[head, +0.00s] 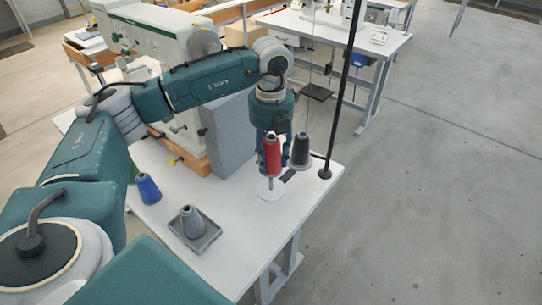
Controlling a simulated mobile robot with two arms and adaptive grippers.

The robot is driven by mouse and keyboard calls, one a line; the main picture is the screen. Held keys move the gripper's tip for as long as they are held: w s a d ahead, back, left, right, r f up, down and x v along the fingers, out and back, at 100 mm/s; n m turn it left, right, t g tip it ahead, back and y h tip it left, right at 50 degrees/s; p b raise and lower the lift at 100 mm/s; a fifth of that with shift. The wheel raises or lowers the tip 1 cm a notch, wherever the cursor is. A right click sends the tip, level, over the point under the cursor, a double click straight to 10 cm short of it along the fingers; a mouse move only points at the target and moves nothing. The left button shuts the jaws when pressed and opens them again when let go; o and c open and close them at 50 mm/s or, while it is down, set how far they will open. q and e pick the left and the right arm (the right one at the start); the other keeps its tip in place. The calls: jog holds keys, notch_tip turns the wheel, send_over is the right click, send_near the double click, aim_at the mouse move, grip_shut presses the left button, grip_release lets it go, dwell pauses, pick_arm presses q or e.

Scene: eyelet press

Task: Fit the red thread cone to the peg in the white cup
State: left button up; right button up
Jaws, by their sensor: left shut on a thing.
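My left gripper (270,146) points down over the right part of the white table and is shut on the red thread cone (272,157). The cone is upright, with its wide end down. Right below it is the white cup (270,193), a shallow round dish on the table. A short length of thin pale peg shows between the cone's base and the cup. I cannot tell whether the peg's tip is inside the cone. My right gripper is not in view.
A dark grey cone (300,150) stands close right of the red one, near a black upright pole (345,90). A blue cone (148,188) and a grey cone (191,221) on a grey tray (207,242) stand to the left. A grey block (232,130) stands behind.

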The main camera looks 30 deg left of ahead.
aim_at(271, 166)
pick_arm(q)
jog(key=shift+f+b, duration=0.3)
jog(key=shift+f, duration=0.1)
dwell(0.4)
dwell(1.0)
jog(key=shift+f+b, duration=0.65)
jog(key=shift+f, duration=0.2)
dwell(0.4)
jog(key=shift+f+b, duration=2.1)
jog(key=shift+f, duration=0.95)
jog(key=o, duration=1.3)
jog(key=shift+o, duration=0.2)
jog(key=shift+r, duration=0.1)
jog(key=shift+r+p, duration=1.8)
jog(key=shift+r, duration=0.7)
